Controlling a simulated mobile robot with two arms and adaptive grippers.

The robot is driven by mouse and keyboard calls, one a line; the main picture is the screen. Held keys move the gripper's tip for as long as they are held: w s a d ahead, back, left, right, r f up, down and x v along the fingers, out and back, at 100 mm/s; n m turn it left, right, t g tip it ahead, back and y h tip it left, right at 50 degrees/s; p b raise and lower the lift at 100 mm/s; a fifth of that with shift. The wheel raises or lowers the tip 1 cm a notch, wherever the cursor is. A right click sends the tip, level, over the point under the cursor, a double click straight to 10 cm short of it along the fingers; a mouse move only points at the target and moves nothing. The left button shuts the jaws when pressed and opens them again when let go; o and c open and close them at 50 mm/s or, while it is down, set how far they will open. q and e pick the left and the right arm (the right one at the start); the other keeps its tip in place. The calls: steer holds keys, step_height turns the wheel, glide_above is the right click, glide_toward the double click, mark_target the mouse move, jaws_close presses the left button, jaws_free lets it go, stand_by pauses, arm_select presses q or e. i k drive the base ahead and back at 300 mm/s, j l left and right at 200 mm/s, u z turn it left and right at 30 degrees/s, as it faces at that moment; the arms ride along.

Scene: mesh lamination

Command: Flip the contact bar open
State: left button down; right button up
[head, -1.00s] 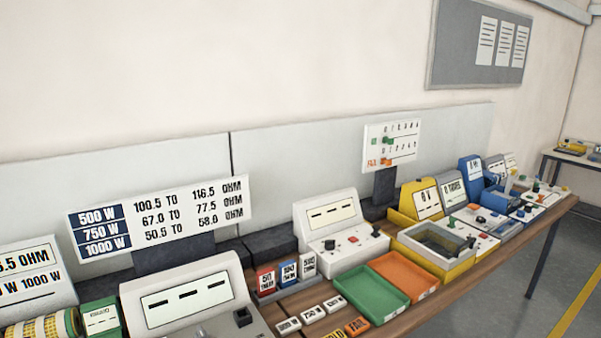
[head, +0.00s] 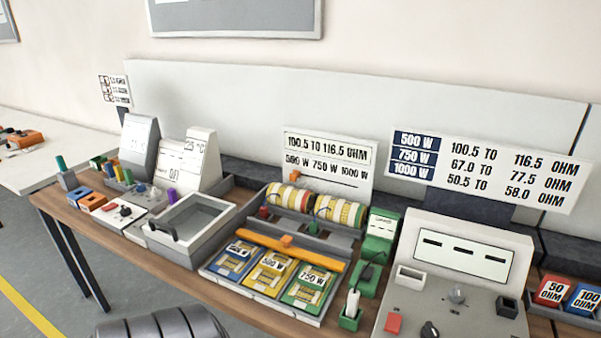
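An orange bar (head: 291,250), which looks like the contact bar, lies across the back of a light grey tray fixture (head: 207,271). It has a small orange block on its middle. In front of it lie a blue card (head: 235,257), a yellow card (head: 269,272) and a green card (head: 307,285), each marked with a wattage. The bar appears lowered, lying flat, close to the cards' back edges. Neither of my grippers can be made out in the head view.
A green holder (head: 378,240) and a meter console (head: 455,270) are at the right. A dark ribbed shape, possibly mine, shows at the bottom left.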

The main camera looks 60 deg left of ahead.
mark_target(284, 246)
steer(key=u, duration=1.9)
